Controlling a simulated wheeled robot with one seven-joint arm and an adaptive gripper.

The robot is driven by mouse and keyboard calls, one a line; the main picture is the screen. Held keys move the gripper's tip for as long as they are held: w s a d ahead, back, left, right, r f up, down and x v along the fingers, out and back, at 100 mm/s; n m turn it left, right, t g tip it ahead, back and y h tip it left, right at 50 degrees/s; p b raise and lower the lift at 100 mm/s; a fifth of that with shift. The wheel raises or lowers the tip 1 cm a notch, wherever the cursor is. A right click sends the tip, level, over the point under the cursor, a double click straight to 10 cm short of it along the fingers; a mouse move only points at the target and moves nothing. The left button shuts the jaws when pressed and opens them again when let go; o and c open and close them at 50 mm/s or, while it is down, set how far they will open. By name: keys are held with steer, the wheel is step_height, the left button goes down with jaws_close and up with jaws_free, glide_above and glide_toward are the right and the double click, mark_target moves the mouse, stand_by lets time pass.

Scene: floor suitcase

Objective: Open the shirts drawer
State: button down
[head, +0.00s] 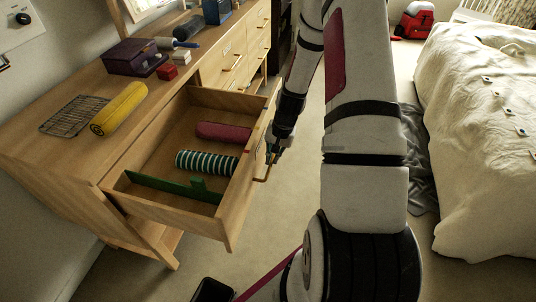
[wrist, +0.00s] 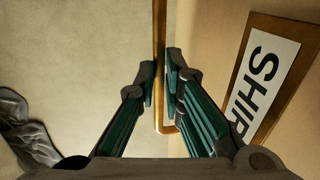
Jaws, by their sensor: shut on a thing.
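The shirts drawer (head: 235,205) is pulled well out of the wooden dresser in the head view. Inside lie a dark red roll (head: 223,132), a green-and-white striped roll (head: 206,162) and a green divider (head: 175,187). Its front carries a label reading "SHIR" (wrist: 265,75) in the wrist view, the rest cut off. My gripper (head: 274,150) is at the drawer's outer face. In the wrist view my gripper (wrist: 160,85) has its fingers on either side of the brass bar handle (wrist: 159,30), shut on it. The handle's lower end (head: 264,179) shows below my gripper in the head view.
On the dresser top (head: 60,150) are a yellow roll (head: 118,108), a wire rack (head: 74,115), a purple box (head: 130,57) and a small red box (head: 167,72). Other drawers (head: 232,62) beyond look shut. A bed (head: 490,130) stands at right; carpet (head: 290,215) lies between.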

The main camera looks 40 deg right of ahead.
steer(key=c, duration=1.7)
jaws_free()
steer(key=shift+r, duration=0.1)
steer(key=shift+s+d+r, duration=0.2)
steer(key=shift+s+r, duration=0.1)
steer(key=shift+r, duration=1.6)
steer(key=shift+s+d+r, duration=0.25)
steer(key=shift+s+r, duration=0.1)
steer(key=shift+r, duration=1.6)
steer(key=shift+s+d+r, duration=0.2)
steer(key=shift+s+r, duration=0.1)
steer(key=shift+r, duration=1.6)
